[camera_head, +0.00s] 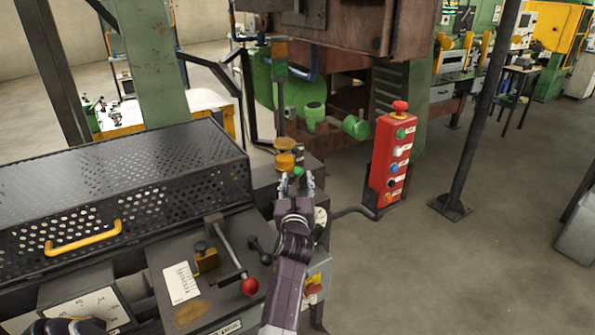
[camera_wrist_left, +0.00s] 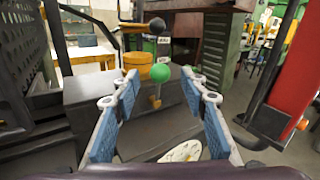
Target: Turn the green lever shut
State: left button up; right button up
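The green lever shows as a small green ball knob (camera_head: 298,171) at the right end of the machine bench; its ball (camera_wrist_left: 160,72) and short brass-coloured stem show in the left wrist view. My left gripper (camera_head: 296,181) is open, its fingers pointing at the knob. In the left wrist view the blue-padded fingers (camera_wrist_left: 159,84) stand on either side of the ball, with clear gaps and no visible contact. The stem looks roughly upright.
A yellow-orange cylinder (camera_head: 285,162) and a black ball knob (camera_wrist_left: 156,25) stand just behind the green knob. A red button box (camera_head: 391,160) stands to the right. A perforated black cover (camera_head: 120,195) and a red-knobbed lever (camera_head: 249,286) lie left of my arm.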

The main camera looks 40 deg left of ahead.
aim_at(297, 175)
pick_arm(q)
jog(key=x, duration=0.4)
jog(key=shift+f, duration=0.2)
jog(key=shift+w+a, duration=0.4)
jog(key=shift+w, duration=0.2)
jog(key=shift+c, duration=1.2)
jog(key=c, duration=0.5)
jog(key=shift+c, duration=1.2)
grip_shut()
pick_arm(e)
jog(key=shift+s+d+r, duration=0.1)
jog(key=shift+s+r, duration=0.15)
jog(key=shift+r, duration=0.05)
